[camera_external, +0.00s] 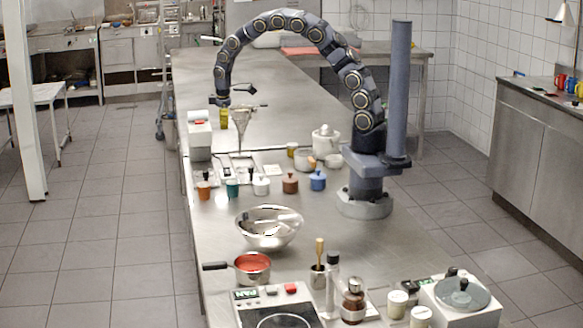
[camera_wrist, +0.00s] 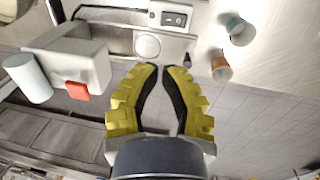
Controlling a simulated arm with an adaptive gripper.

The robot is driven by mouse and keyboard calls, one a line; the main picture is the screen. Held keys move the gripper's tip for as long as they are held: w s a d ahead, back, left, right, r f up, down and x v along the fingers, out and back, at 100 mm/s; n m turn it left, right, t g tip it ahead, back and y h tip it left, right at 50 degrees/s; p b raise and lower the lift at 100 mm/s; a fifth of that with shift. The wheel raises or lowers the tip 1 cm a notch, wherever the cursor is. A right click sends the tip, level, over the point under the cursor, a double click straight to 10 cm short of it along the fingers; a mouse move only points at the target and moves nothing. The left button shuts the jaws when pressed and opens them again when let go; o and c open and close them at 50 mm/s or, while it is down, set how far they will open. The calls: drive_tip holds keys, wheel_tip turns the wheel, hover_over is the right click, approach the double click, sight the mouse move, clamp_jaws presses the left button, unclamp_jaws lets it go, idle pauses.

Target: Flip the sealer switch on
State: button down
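My gripper (camera_wrist: 162,72) has yellow fingers with dark inner pads. They stand a little apart with nothing between them. In the external view my gripper (camera_external: 223,118) points down over the left part of the steel table, beside a pale box-shaped machine (camera_external: 200,140). In the wrist view, a small panel with a dark rocker switch (camera_wrist: 174,19) sits ahead of the fingertips, on a metal unit. The pale machine (camera_wrist: 75,62) with a red button (camera_wrist: 78,90) lies left of the fingers. I cannot tell which unit is the sealer, nor the switch's position.
A funnel on a stand (camera_external: 240,120) is close to my gripper. Several small jars, including an orange cup (camera_external: 203,190) and a teal one (camera_external: 233,188), line the table nearby. A steel bowl (camera_external: 268,228) stands nearer the camera. The table's left edge is close.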

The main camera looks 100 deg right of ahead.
sight(224, 169)
drive_tip(key=shift+f, duration=0.1)
drive_tip(key=f, duration=0.4)
drive_tip(key=d+f, duration=0.1)
drive_tip(key=f, duration=0.4)
drive_tip(key=d+f, duration=0.1)
drive_tip(key=f, duration=0.3)
drive_tip(key=shift+f, duration=0.4)
drive_tip(key=shift+w+f+y, duration=0.1)
drive_tip(key=shift+f+y, duration=0.25)
drive_tip(key=shift+y, duration=0.15)
drive_tip(key=shift+r, duration=0.1)
drive_tip(key=shift+r, duration=0.7)
